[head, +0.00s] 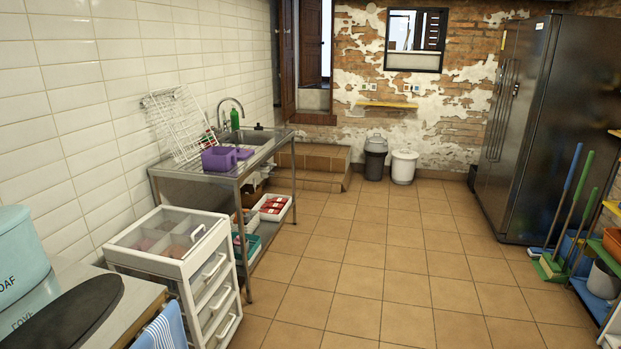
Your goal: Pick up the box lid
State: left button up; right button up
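I cannot tell for certain which thing is the box lid. A purple box (218,159) stands on the front left part of the metal sink counter (180,168). A flatter purple piece (244,154) shows at its right side and may be a lid, but it is too small to tell. Neither of my grippers is in view.
A white drawer cart (190,262) stands before the sink. A teal bin (20,262) and dark oval object (68,314) are at lower left. A black fridge (545,120), brooms (565,215) and shelf (597,300) line the right. The tiled floor (400,270) between is clear.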

aim_at(242, 153)
jog(key=i, duration=1.95)
